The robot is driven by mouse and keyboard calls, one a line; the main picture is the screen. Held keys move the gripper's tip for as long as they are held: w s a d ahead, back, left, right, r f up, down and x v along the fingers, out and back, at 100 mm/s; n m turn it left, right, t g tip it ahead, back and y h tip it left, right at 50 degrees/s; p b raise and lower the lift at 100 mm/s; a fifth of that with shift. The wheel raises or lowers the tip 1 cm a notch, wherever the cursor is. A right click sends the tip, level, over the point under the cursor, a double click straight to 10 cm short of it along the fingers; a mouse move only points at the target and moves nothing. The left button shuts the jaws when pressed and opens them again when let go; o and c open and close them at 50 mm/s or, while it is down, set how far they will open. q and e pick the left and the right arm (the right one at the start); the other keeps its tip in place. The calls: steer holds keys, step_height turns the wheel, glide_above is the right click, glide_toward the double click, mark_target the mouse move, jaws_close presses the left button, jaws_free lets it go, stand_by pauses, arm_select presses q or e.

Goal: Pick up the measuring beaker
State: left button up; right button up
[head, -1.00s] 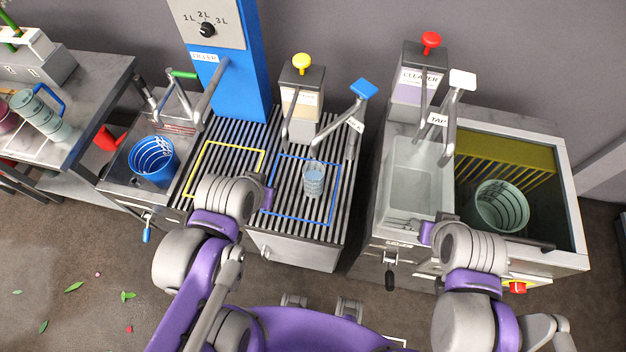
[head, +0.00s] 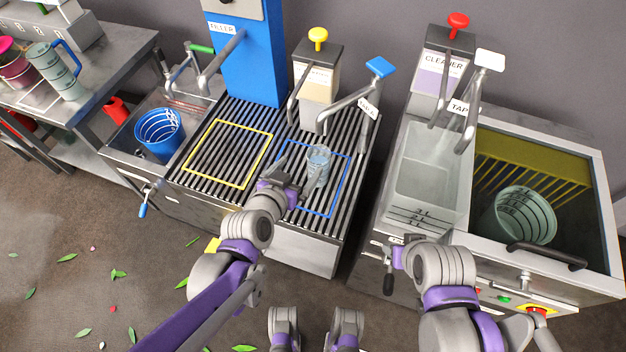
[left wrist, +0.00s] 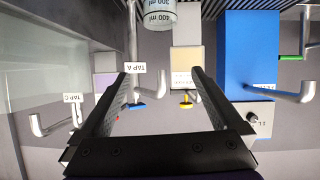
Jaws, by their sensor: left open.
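The measuring beaker (head: 319,165) is a small clear cup with pale blue contents. It stands upright inside the blue outlined square on the slatted counter, under the blue-topped tap. My left gripper (head: 297,173) is open just to its left, fingers pointing at it, not closed on it. In the upside-down left wrist view, the beaker (left wrist: 158,14) shows at the top edge with "400 ml" and "300 ml" marks, beyond the open fingers and cut off by the frame. My right gripper (head: 392,262) is near the sink front; its jaws are unclear.
A yellow-topped dispenser (head: 317,75) and the blue filler (head: 246,60) stand behind. A blue bucket (head: 160,135) is at left, a pale green bucket (head: 525,215) in the right basin. The yellow square (head: 228,153) is empty.

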arm_select(q)
steer(key=w+d+f+t+b, duration=0.3)
steer(key=w+f+b, duration=0.1)
steer(key=f, duration=0.3)
steer(key=n+t+y+b, duration=0.2)
steer(key=t+b, duration=0.1)
steer(key=b, duration=0.3)
glide_toward(320, 152)
steer(key=w, duration=0.3)
steer(key=shift+w+d+f, duration=0.2)
steer(key=shift+w+d, duration=0.1)
steer(key=shift+d, duration=0.05)
steer(key=shift+w+d+r, duration=0.1)
steer(key=shift+w+d, duration=0.05)
steer(key=shift+w, duration=0.9)
steer(key=shift+w+d+r, duration=0.1)
steer(key=shift+w+d, duration=0.05)
steer(key=shift+w, duration=0.85)
steer(key=shift+w+d+r, duration=0.1)
steer(key=shift+w, duration=0.95)
steer(key=c, duration=1.5)
arm_select(e)
step_height(320, 152, down, 14)
steer(key=shift+w+r+g, duration=0.15)
steer(key=shift+g, duration=0.15)
